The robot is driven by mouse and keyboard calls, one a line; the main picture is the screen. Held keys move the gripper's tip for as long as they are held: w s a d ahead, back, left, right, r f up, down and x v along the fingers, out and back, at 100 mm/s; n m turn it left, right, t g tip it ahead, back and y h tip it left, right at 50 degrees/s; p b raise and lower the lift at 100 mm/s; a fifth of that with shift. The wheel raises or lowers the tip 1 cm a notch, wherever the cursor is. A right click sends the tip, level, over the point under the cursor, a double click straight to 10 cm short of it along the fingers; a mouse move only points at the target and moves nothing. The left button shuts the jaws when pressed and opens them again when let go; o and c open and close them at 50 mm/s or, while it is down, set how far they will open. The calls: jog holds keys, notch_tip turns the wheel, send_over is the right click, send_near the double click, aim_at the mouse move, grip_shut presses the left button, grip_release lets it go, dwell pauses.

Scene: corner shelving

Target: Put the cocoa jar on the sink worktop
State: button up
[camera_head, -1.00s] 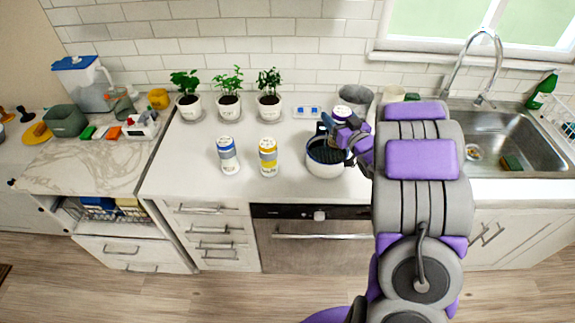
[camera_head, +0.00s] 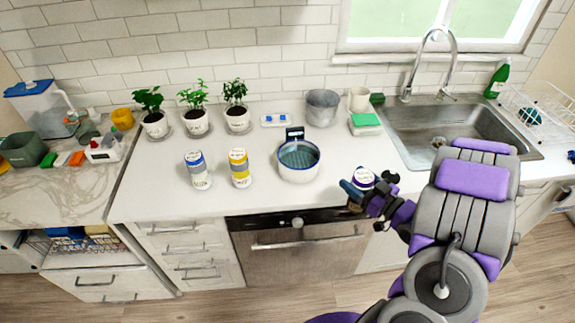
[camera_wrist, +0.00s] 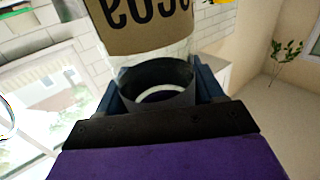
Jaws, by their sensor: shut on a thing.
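My gripper (camera_head: 365,192) is shut on the cocoa jar (camera_head: 363,175). In the head view only the jar's pale round top shows clearly, over the front edge of the worktop, right of the pot. In the wrist view the jar (camera_wrist: 150,28) is clear glass with a brown label and dark, inverted, cut-off lettering, between the fingers of my gripper (camera_wrist: 158,85). The white sink worktop (camera_head: 340,150) runs along the wall to the steel sink (camera_head: 450,118). I cannot tell the height of the jar above it.
A blue-white pot (camera_head: 299,161), a blue-labelled canister (camera_head: 198,170) and a yellow-labelled canister (camera_head: 239,168) stand left of my gripper. A metal bucket (camera_head: 321,107), a beige cup (camera_head: 358,99) and a green sponge (camera_head: 365,120) stand behind.

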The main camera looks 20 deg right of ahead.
jog(key=w+d+f+b, duration=0.3)
jog(key=w+d+f, duration=0.2)
jog(key=w, duration=0.8)
jog(key=d, duration=0.3)
jog(key=shift+w+d, duration=0.15)
jog(key=shift+w, duration=0.2)
jog(key=o, duration=1.4)
jog(key=shift+c, duration=0.2)
jog(key=p+v, duration=0.2)
jog(key=v, duration=1)
